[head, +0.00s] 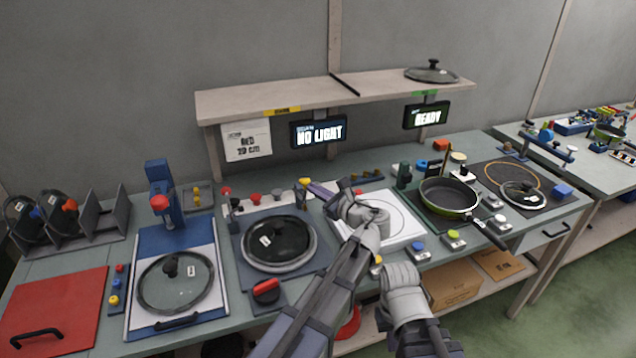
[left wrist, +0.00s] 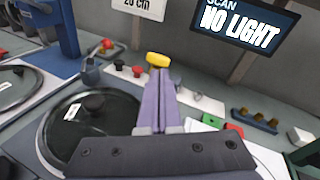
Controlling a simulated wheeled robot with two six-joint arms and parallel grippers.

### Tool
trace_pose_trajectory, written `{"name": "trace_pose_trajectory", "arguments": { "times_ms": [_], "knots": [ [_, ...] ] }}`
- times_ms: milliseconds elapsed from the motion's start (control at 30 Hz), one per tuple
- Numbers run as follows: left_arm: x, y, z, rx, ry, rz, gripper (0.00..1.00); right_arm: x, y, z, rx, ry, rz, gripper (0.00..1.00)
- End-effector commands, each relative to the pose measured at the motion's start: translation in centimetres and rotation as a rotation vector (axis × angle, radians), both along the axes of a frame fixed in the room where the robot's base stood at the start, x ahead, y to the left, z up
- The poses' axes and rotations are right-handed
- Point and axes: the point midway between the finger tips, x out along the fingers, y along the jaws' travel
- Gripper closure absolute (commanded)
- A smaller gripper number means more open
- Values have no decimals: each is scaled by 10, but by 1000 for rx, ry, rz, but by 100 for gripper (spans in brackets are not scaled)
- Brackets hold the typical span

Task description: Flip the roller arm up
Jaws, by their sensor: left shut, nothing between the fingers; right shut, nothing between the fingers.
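My left gripper (head: 311,187) is shut and empty, its purple fingers pointing up and left over the white plate at mid-bench. It shows in the left wrist view (left wrist: 158,84), its tips just below or in front of a yellow knob (left wrist: 158,60); I cannot tell if they touch. The knob also shows in the head view (head: 304,181), above a dark post. I cannot tell whether this is the roller arm. My right gripper (head: 400,276) is at the bench's front edge; its fingers are hidden.
A round glass lid (head: 278,244) lies left of my left gripper. A black pan (head: 448,196) stands on the right, its handle toward the front. A display (head: 318,133) reads NO LIGHT under the shelf (head: 265,101). Several buttons line the bench front.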

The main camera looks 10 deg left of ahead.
Motion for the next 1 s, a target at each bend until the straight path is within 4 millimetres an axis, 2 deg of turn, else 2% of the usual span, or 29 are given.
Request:
{"name": "trace_pose_trajectory", "arguments": {
  "times_ms": [33, 400, 800, 1000],
  "knots": [
    [5, 3, 19, -18, 26, 2, 100, 0, 0, 26, 0, 0, 0, 100],
    [34, 22, 54, -160, 234, 3, 100, 0, 0, 110, 0, 0, 0, 100],
    [79, 51, 83, -332, 487, 4, 100, 0, 0, 192, 0, 0, 1, 100],
    [103, 67, 89, -422, 619, 3, 100, 0, 0, 221, 0, 0, 2, 100]
  ]
}}
